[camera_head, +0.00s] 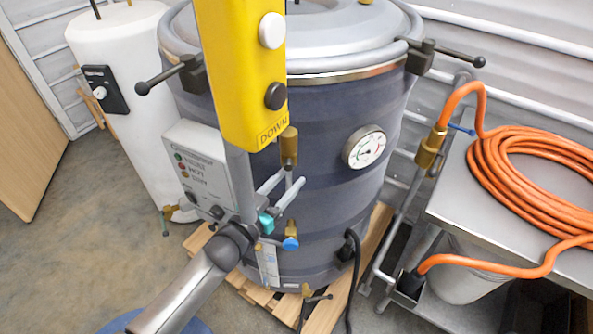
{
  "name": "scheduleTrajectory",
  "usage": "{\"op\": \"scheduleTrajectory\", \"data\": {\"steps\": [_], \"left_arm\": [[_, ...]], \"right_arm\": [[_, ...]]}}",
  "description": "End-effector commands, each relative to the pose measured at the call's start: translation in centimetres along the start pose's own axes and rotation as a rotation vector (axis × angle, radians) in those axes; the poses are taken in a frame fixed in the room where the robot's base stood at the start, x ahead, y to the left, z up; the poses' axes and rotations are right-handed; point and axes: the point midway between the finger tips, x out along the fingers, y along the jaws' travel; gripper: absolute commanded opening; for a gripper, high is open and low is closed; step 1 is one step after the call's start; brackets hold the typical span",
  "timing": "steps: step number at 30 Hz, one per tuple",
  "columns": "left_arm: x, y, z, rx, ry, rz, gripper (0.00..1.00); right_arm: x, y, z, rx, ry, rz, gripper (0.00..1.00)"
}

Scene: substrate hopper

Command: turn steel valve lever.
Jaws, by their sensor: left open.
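A large dark grey drum (335,205) with a steel lid stands on a wooden pallet. Low on its front is a brass valve (307,290) with a thin grey lever (319,298); I cannot tell for sure whether this is the steel valve lever. A blue-handled brass fitting (290,243) sits above it. My left gripper (292,178) is open in front of the drum, with its pale fingers pointing up and right below a brass fitting (288,145). No lever shows clearly between the fingers. My right gripper is out of view.
A yellow pendant (240,70) marked DOWN hangs in front of the drum and hides part of it. A control box (198,165) is left of my gripper. A coiled orange hose (520,170) lies on a steel table (455,190) at right. A white tank (125,100) stands at left.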

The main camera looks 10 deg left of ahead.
Motion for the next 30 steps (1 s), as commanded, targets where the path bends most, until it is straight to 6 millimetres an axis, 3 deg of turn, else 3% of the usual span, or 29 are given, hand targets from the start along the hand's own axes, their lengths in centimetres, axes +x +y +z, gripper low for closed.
{"op": "scheduleTrajectory", "data": {"steps": [3,9,21,30], "left_arm": [[1.7,0.0,-0.1,0.001,0.001,0.000,0.47],[3.4,0.0,0.0,0.000,0.000,0.000,0.47],[3.9,0.0,0.0,0.000,-0.001,0.000,0.47],[3.8,0.0,0.0,0.000,-0.001,0.000,0.13]], "right_arm": [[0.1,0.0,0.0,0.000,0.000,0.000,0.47],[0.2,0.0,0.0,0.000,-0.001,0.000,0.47],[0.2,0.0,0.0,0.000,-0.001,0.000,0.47],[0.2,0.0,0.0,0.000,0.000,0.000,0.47]]}}
